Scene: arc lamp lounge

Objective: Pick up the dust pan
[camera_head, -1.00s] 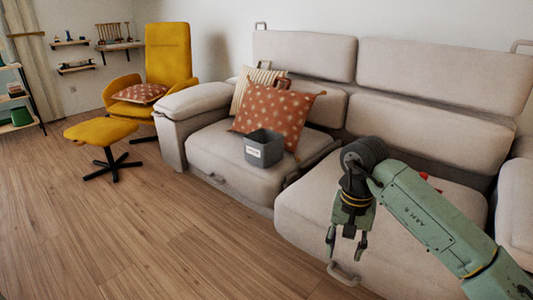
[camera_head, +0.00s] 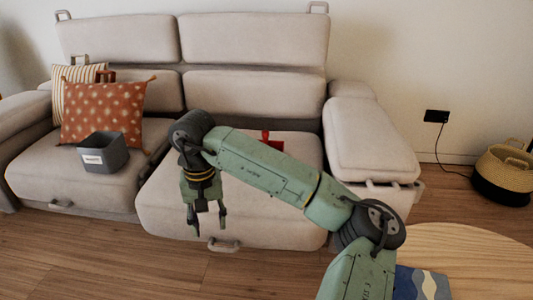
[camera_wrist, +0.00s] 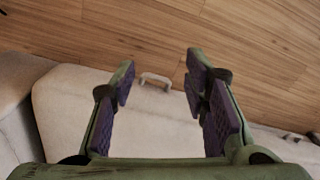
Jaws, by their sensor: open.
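A small red object (camera_head: 271,141) shows on the right seat of the sofa, mostly hidden behind my arm. It may be the dust pan, but too little of it shows to tell. My gripper (camera_head: 209,222) hangs pointing down in front of the right seat's front face, to the left of the red object and lower in the picture. It is open and empty. In the wrist view, my open gripper (camera_wrist: 160,68) has its two fingers apart, with only sofa and floor behind them. No dust pan shows in the wrist view.
The light sofa (camera_head: 160,205) spans the back. A grey labelled bin (camera_head: 103,153) and an orange cushion (camera_head: 100,112) are on its left seat. A round wooden table (camera_head: 470,255) with a blue patterned item (camera_head: 420,283) is at front right. A basket (camera_head: 502,175) stands far right.

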